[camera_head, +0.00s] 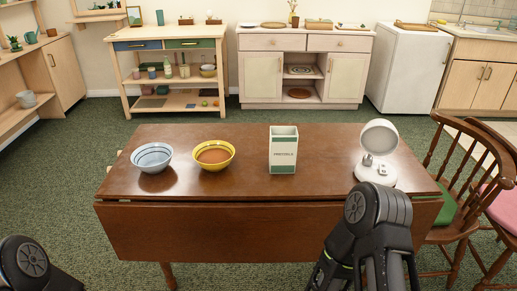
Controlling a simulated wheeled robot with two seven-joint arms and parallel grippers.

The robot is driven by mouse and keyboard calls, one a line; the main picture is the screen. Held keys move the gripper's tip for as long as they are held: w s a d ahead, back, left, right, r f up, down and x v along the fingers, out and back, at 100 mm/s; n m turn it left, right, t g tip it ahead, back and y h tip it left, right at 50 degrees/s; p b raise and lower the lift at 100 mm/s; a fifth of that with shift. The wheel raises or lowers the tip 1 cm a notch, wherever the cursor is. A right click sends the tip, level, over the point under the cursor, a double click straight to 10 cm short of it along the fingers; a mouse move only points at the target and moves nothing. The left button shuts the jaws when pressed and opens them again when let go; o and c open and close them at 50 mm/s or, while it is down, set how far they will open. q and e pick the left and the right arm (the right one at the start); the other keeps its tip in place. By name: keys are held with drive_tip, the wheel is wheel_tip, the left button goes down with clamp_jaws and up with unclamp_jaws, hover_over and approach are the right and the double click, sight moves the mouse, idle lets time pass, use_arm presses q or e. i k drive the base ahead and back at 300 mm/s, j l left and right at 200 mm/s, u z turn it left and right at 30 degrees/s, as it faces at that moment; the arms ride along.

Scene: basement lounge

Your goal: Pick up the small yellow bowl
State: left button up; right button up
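The small yellow bowl (214,155) stands upright on the brown wooden table (322,190), left of the middle. Its outside is yellow with a dark line near the rim, and its inside looks orange-brown. A light blue bowl (152,157) stands to its left, with a small gap between them. My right arm comes up at the lower right, in front of the table and well right of the yellow bowl; its fingertips are not clearly visible. Only a part of my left arm shows in the bottom left corner, and its gripper is out of the picture.
A white and green box (283,149) stands on the table right of the yellow bowl. A white lamp-like object (378,153) stands farther right. Wooden chairs (462,185) are at the table's right side. The front of the tabletop is clear.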

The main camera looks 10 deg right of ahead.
sight(213, 156)
drive_tip(key=i+l+z, duration=0.15)
drive_tip(key=l, duration=0.2)
drive_tip(key=i+l+z, duration=0.15)
drive_tip(key=l, duration=0.2)
drive_tip(key=i+l+z, duration=0.15)
drive_tip(key=l, duration=0.2)
drive_tip(key=i, duration=0.05)
